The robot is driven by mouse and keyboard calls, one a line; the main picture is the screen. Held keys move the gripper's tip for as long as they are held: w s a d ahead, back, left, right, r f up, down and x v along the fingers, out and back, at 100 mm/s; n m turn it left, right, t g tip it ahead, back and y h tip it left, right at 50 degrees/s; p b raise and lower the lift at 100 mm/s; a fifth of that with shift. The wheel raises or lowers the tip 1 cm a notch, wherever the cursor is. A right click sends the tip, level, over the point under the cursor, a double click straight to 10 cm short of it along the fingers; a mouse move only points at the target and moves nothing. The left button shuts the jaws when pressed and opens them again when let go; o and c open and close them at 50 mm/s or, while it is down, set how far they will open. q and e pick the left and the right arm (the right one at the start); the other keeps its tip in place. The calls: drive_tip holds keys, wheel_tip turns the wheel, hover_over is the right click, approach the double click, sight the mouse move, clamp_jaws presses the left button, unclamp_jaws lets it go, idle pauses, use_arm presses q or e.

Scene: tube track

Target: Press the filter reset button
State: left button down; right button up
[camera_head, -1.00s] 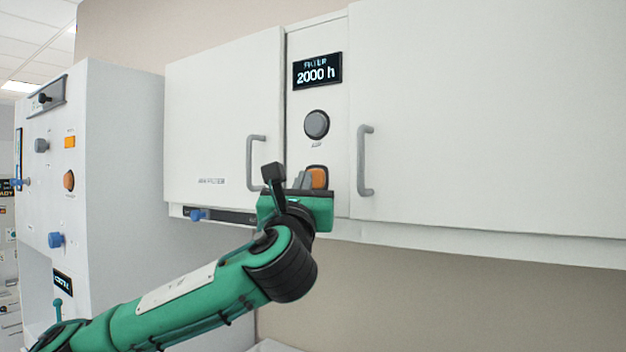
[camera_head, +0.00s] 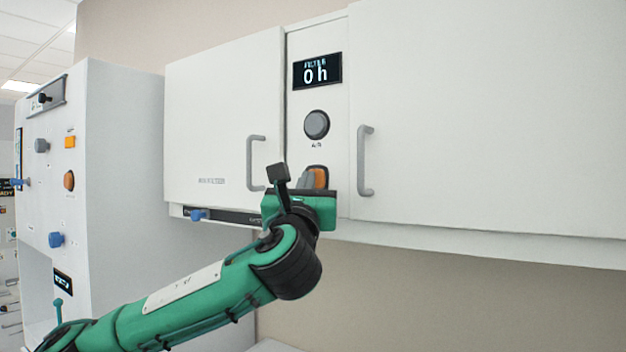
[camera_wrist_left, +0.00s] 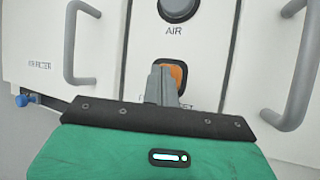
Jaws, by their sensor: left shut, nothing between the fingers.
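The orange filter reset button (camera_head: 320,177) sits low on the narrow centre panel of the white cabinet, partly hidden behind my gripper. In the left wrist view the orange button (camera_wrist_left: 177,73) shows behind the fingertips. My left gripper (camera_head: 307,180) is shut and empty, with its fingers at the button; I cannot tell whether they touch it. The shut fingers also show in the left wrist view (camera_wrist_left: 161,84), covering part of the label below the button. The display (camera_head: 317,71) above reads "0 h". My right gripper is not in view.
A grey round AIR knob (camera_head: 317,124) is above the button. Grey door handles stand left (camera_head: 254,163) and right (camera_head: 365,161) of the panel. A blue knob (camera_head: 198,215) is under the left door. A white unit (camera_head: 120,180) with several controls stands at the left.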

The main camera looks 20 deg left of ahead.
use_arm(q)
drive_tip(key=shift+s, duration=0.1)
drive_tip(key=shift+s+a, duration=0.1)
drive_tip(key=shift+s, duration=0.7)
drive_tip(key=shift+s+a+b, duration=0.15)
drive_tip(key=shift+s+a, duration=0.05)
drive_tip(key=shift+s, duration=1.05)
drive_tip(key=shift+s+a+b, duration=0.15)
drive_tip(key=shift+s, duration=1.05)
